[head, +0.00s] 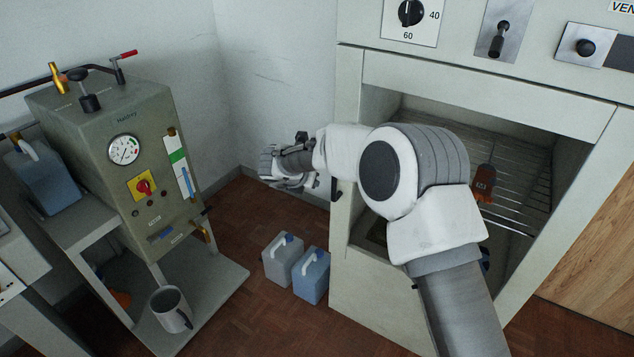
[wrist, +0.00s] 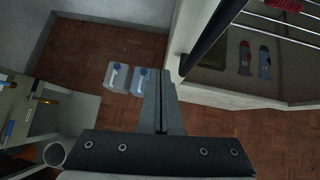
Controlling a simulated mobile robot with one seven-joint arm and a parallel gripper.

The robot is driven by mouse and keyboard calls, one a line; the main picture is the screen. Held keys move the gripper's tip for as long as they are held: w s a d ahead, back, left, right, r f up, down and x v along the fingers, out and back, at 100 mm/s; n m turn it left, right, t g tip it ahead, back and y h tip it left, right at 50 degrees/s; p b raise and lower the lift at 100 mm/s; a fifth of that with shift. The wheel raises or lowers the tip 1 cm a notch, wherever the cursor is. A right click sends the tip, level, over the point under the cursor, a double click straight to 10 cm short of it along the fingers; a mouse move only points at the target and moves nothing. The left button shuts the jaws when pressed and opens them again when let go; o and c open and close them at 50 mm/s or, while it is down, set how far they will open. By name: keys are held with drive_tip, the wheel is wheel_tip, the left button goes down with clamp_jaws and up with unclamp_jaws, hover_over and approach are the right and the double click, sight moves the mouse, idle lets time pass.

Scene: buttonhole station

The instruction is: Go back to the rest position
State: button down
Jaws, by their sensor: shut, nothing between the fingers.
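My gripper (head: 268,166) is at the end of my raised arm, in front of the cabinet's left edge and above the floor between the cabinet and the boiler. In the wrist view its two fingers (wrist: 160,103) lie together, shut, with nothing between them. It touches nothing that I can see. My arm crosses in front of the cabinet opening and hides part of it.
The open cabinet (head: 348,60) with wire racks (head: 520,165) stands at right. A dark bar (wrist: 205,40) on it is close to my gripper. The green boiler (head: 105,135) stands at left, a mug (head: 170,310) below. Two jugs (head: 283,260) (head: 312,275) are on the floor.

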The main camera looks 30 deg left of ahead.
drive_tip(key=v, duration=0.7)
drive_tip(key=w+d+r+n+t+y, duration=0.1)
drive_tip(key=w+d+r+n+y, duration=0.2)
drive_tip(key=r, duration=0.4)
drive_tip(key=w+d+r+n+t, duration=0.1)
drive_tip(key=w+r+n+t, duration=0.1)
drive_tip(key=r+n, duration=0.35)
drive_tip(key=s+d+r+n+y, duration=0.2)
drive_tip(key=d+r+n+y, duration=0.1)
drive_tip(key=d+r+n, duration=0.75)
drive_tip(key=s+d+f+n+g+h, duration=0.3)
drive_tip(key=s+d+n, duration=0.5)
drive_tip(key=s+d, duration=0.75)
drive_tip(key=s+d+f+n+g+h, duration=0.3)
drive_tip(key=s+d+n, duration=0.6)
drive_tip(key=s+d, duration=0.6)
wheel_tip(320, 180, up, 14)
drive_tip(key=w+p, duration=0.1)
drive_tip(key=p, duration=1.4)
drive_tip(key=shift+d+f, duration=0.15)
drive_tip(key=shift+d, duration=0.3)
drive_tip(key=c, duration=1.6)
unclamp_jaws()
drive_tip(key=shift+w, duration=0.15)
